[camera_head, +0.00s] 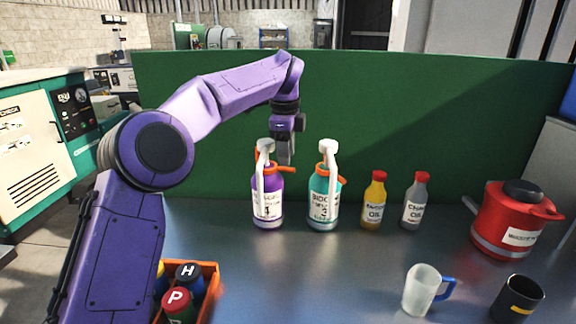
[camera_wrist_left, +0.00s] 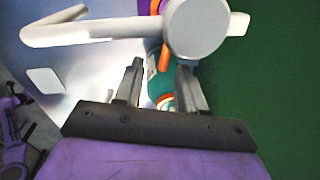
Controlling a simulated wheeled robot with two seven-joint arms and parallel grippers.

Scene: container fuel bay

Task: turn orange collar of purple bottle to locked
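The purple bottle (camera_head: 267,205) stands upright on the metal table, with a white pump head (camera_head: 265,145) on top. Its orange collar (camera_head: 259,169) shows at the neck, with an orange lever (camera_head: 289,170) sticking out to the right. My left gripper (camera_head: 284,161) points down just right of the pump head, close to the lever. In the left wrist view its fingers (camera_wrist_left: 160,88) are apart, with an orange bar (camera_wrist_left: 166,52) in line with the gap. I cannot tell whether they touch it. A large white pump head (camera_wrist_left: 197,28) hides most of the purple bottle there. My right gripper is not in view.
A teal bottle (camera_head: 323,202) with its own orange collar stands close on the right. Yellow (camera_head: 374,203) and grey (camera_head: 415,204) oil bottles, a red pot (camera_head: 507,220) and two mugs stand further right. An orange crate (camera_head: 212,290) is front left. A green panel (camera_head: 400,120) rises behind.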

